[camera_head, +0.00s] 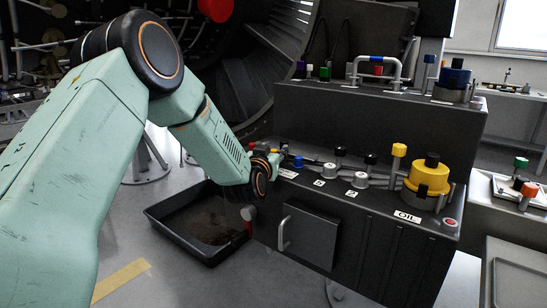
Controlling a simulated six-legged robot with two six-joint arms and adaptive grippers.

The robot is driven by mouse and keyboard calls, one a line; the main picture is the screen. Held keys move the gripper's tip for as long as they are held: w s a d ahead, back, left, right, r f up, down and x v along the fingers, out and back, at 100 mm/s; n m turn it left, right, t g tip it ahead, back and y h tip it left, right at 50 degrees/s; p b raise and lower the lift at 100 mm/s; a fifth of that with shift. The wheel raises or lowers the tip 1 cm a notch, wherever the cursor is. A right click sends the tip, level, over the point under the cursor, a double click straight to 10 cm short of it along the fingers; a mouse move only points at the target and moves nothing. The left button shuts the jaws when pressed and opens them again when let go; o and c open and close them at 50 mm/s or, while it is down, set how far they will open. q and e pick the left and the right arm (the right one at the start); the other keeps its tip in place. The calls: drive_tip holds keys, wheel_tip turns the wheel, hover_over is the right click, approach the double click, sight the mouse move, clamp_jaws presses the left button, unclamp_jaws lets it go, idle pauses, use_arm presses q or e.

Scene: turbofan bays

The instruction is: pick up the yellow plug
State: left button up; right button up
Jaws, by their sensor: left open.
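Two yellow things stand on the lower step of the dark bench, and I cannot tell for sure which one is the plug. One is a slim upright peg with a yellow head (399,150). The other is a wide yellow cap with a black knob (428,178), to its right by the OIL label. My left gripper (280,160) is open at the left end of this step, well left of both yellow things and touching neither. My own wrist partly hides it, and its fingers are small and hard to make out. My right gripper is not in view.
Black-topped pegs (371,159) and a blue-topped piece (298,162) stand between my gripper and the yellow things. The raised back step (400,112) carries a blue cap (454,76) and a pipe handle (375,60). A black tray (165,222) lies on the floor.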

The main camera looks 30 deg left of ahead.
sight(274, 150)
use_arm(q)
drive_tip(key=shift+w, duration=0.25)
drive_tip(key=shift+w+a+f, duration=0.15)
drive_tip(key=shift+w+f, duration=0.15)
drive_tip(key=shift+w, duration=0.1)
drive_tip(key=shift+s+r, duration=0.2)
drive_tip(key=shift+s, duration=0.1)
drive_tip(key=c, duration=0.5)
drive_tip(key=shift+w+f, duration=0.15)
drive_tip(key=shift+w, duration=0.05)
drive_tip(key=c, duration=0.4)
drive_tip(key=shift+s, duration=0.1)
wheel_tip(274, 150, up, 9)
drive_tip(key=shift+r+p, duration=0.1)
drive_tip(key=shift+p, duration=0.9)
drive_tip(key=shift+r, duration=0.45)
